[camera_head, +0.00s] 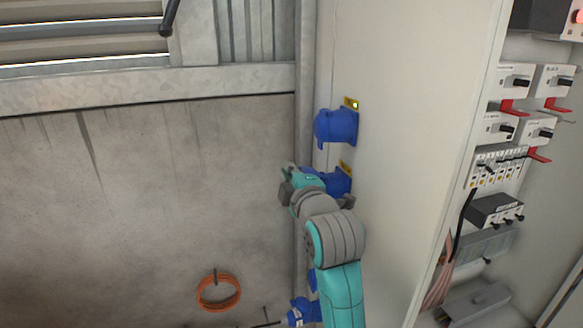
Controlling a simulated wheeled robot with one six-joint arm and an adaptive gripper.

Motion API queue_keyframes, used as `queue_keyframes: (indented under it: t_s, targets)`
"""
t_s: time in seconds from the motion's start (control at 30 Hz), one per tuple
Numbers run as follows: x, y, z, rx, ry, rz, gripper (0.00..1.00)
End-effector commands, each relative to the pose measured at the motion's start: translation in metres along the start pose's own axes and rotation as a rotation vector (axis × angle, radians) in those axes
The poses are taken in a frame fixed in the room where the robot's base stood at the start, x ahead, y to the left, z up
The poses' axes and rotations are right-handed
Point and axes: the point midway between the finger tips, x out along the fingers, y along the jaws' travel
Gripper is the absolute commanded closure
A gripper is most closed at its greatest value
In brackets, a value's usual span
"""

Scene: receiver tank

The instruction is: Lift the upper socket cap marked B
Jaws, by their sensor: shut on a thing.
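Two blue sockets stick out from the left side of the pale cabinet, one above the other. The upper blue socket (336,126) has its rounded cap closed and a small yellow label (351,103) above it. The lower blue socket (340,182) has a yellow label (345,168) too and is partly hidden behind my arm. No letter is readable on either label. My gripper (289,181) is at the height of the lower socket, at its left end. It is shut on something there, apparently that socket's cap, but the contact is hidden.
The cabinet wall (410,110) is bare to the right of the sockets. Another blue fitting (301,312) with a dark cable sits low behind my arm. An orange coil (218,292) hangs on the grey wall at left. Switchgear (497,170) fills the right side.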

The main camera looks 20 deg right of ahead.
Motion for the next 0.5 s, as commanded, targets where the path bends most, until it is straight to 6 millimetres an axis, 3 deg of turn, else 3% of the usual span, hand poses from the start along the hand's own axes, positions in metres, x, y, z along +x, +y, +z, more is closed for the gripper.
queue_keyframes:
  t_s: [0.5]
  targets:
    - [0.000, -0.026, 0.004, -0.362, -0.001, 0.003, 1.00]
